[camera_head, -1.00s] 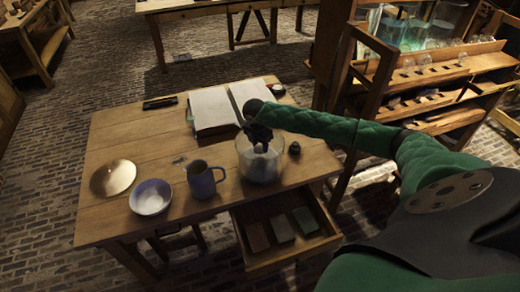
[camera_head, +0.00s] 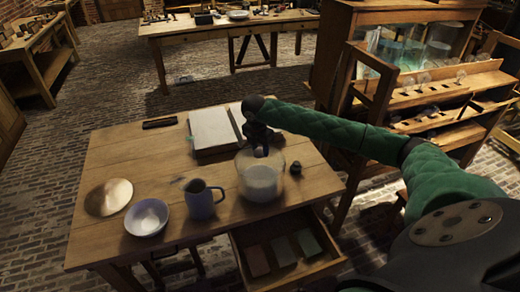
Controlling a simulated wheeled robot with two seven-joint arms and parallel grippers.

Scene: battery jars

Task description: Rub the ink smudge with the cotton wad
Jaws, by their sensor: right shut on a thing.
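A clear glass jar (camera_head: 260,181) with white, cotton-like filling stands near the table's right front edge. My right gripper (camera_head: 261,150) points down at the jar's mouth, its fingertips around rim height above the white filling. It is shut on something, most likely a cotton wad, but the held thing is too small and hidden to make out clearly. A faint dark mark on the wood, apparently the ink smudge (camera_head: 178,181), lies left of the jar, behind the grey-blue pitcher (camera_head: 203,200). My left gripper is out of view.
An open book (camera_head: 211,130) lies behind the jar, with a dark flat case (camera_head: 160,122) to its left. A small dark pot (camera_head: 295,167) stands right of the jar. A white bowl (camera_head: 147,217) and round brass plate (camera_head: 108,197) stand left. An open drawer (camera_head: 296,276) juts out in front.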

